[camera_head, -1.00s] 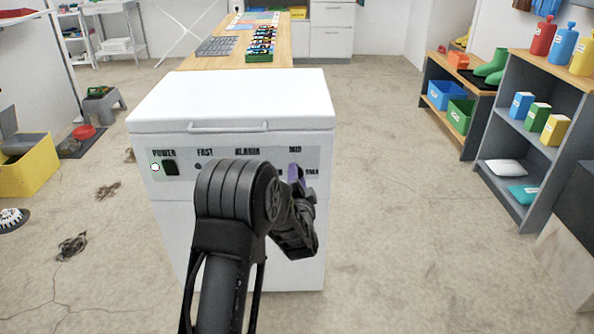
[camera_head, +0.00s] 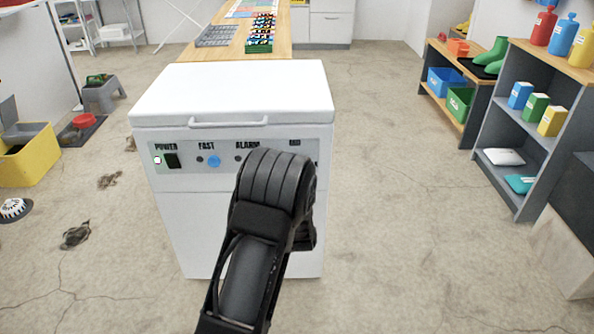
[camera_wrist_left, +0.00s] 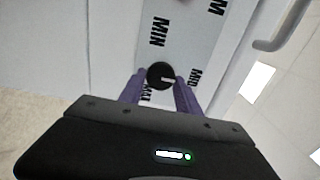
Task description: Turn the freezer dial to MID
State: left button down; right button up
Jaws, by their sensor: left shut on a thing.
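The white freezer (camera_head: 230,103) stands in front of me with a control panel (camera_head: 225,161) along its front. In the left wrist view the round black dial (camera_wrist_left: 160,75) carries a white pointer line directed toward the MID label (camera_wrist_left: 195,77). MIN (camera_wrist_left: 158,30) and MAX (camera_wrist_left: 148,93) are printed around it. My left gripper (camera_wrist_left: 159,85) has its purple fingers on either side of the dial and is shut on it. In the head view my left arm hides the dial and the gripper. My right gripper is not in view.
The panel also holds a POWER switch (camera_head: 172,161) and a blue FAST button (camera_head: 214,161). The freezer's lid handle (camera_head: 229,124) juts out above the panel. A grey shelf (camera_head: 530,125) stands at the right. The floor between shelf and freezer is clear.

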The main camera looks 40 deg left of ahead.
pick_arm(q)
jog(key=c, duration=0.9)
grip_release()
jog(key=p+v, duration=0.1)
jog(key=v, duration=0.6)
jog(key=shift+s+d, duration=0.3)
